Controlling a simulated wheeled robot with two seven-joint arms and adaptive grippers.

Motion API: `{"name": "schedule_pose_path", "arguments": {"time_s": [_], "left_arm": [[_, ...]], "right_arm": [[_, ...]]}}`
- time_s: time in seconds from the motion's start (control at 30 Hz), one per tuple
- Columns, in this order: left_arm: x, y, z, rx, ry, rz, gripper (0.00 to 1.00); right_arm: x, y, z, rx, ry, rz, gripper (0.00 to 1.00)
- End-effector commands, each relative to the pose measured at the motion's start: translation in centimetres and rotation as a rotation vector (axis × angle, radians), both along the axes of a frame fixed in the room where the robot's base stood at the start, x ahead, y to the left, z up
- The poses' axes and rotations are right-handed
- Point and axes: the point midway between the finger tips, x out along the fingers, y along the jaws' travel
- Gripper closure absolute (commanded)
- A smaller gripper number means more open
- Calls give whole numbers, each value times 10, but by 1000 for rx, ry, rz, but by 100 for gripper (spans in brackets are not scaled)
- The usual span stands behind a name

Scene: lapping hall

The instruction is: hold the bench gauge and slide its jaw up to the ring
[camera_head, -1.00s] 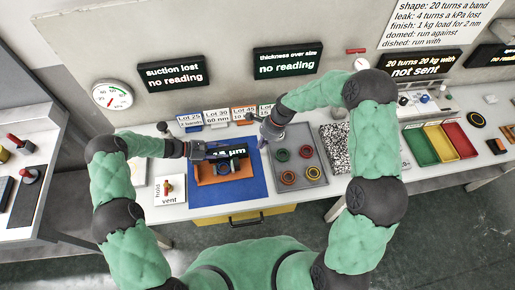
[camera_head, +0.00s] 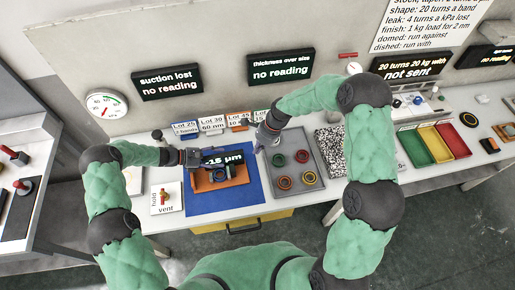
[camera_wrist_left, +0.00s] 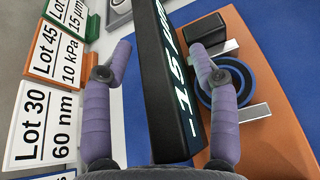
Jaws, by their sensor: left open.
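The bench gauge has an orange base (camera_head: 236,181) and a black display (camera_head: 223,157) reading about -15 µm, on a blue mat (camera_head: 252,195). A dark blue ring (camera_wrist_left: 222,82) lies on the base, beside a dark block (camera_wrist_left: 214,47) and a pale metal bar (camera_wrist_left: 254,113) in the left wrist view; which part is the jaw is unclear. My left gripper (camera_head: 195,157) is open, its purple fingers (camera_wrist_left: 158,105) on either side of the display (camera_wrist_left: 172,85); contact is not clear. My right gripper (camera_head: 259,147) hangs near the grey tray's left edge; its opening is too small to judge.
The grey tray (camera_head: 303,164) right of the mat holds several coloured rings. Lot cards (camera_head: 212,124) stand behind the mat. A hold/vent valve plate (camera_head: 166,199) is left of it. A speckled plate (camera_head: 331,148) and coloured bins (camera_head: 437,143) stand farther right.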

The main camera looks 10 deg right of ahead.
Motion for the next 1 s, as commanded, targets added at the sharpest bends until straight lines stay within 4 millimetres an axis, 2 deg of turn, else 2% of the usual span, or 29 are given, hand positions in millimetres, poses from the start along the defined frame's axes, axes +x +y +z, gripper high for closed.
{"name": "schedule_pose_path", "arguments": {"time_s": [0.17,0.5,0.7,1.0], "left_arm": [[1,12,5,0,-2,4,40],[-1,71,29,1,-2,4,40],[-2,98,40,0,-1,2,40],[-3,111,46,0,1,0,40]], "right_arm": [[0,0,0,0,0,0,100],[0,0,0,0,0,0,100],[0,0,0,0,0,0,100],[0,0,0,0,0,0,100]]}}
